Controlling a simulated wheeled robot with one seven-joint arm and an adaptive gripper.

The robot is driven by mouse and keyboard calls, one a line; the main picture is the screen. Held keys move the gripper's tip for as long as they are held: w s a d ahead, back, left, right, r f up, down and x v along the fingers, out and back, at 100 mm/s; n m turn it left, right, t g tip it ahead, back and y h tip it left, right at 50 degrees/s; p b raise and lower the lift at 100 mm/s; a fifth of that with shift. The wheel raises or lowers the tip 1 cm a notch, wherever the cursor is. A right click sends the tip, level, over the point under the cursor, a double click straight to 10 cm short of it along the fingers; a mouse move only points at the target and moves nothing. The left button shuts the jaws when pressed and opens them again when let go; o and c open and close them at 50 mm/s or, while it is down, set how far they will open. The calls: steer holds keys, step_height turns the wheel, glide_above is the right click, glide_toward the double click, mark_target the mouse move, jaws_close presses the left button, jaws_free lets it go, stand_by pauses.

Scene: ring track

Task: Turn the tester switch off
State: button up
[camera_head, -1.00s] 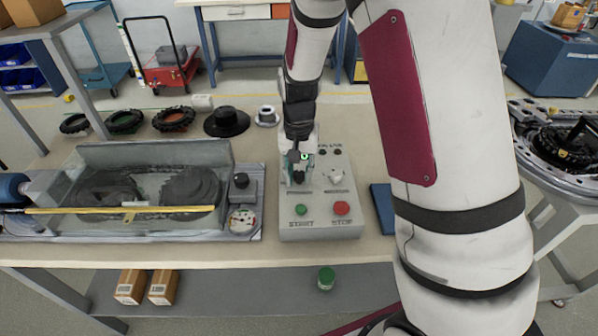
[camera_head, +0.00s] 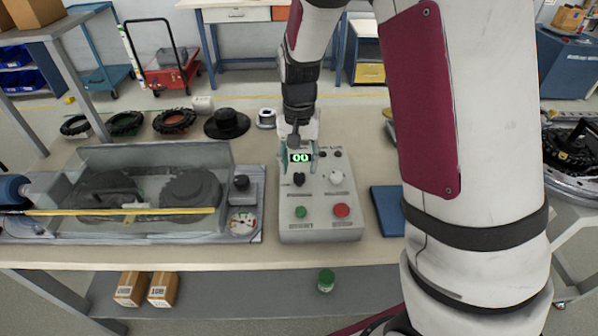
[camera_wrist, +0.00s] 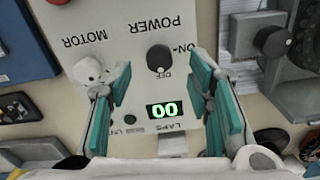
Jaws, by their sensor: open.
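The control box (camera_head: 320,222) stands on the table with a lit green display reading 00 (camera_head: 300,157). Its black power knob (camera_head: 299,179) sits at the left, below the display. In the wrist view the black knob (camera_wrist: 159,58) is beside upside-down POWER, ON and OFF labels; I cannot surely tell which label it points to. My gripper (camera_head: 300,160) is open above the box, behind the knob in the head view. In the wrist view my teal-padded fingers (camera_wrist: 161,75) are apart on either side, with the knob uncovered between their tips and nothing held.
A white motor knob (camera_head: 336,178), a green start button (camera_head: 301,212) and a red stop button (camera_head: 341,210) share the panel. A clear-covered machine (camera_head: 150,190) stands close on the left. A blue flat object (camera_head: 387,210) lies on the right.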

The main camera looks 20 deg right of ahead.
mark_target(299, 176)
step_height(299, 176, up, 8)
steer(key=shift+f, duration=0.15)
stand_by(0.5)
steer(key=s+r+n+t, duration=0.2)
steer(key=s+r+n, duration=0.1)
steer(key=s+r, duration=0.9)
steer(key=s+n+t, duration=0.2)
steer(key=s, duration=1.1)
steer(key=shift+d+f+n, duration=0.15)
steer(key=shift+f+n, duration=0.1)
steer(key=shift+n, duration=0.05)
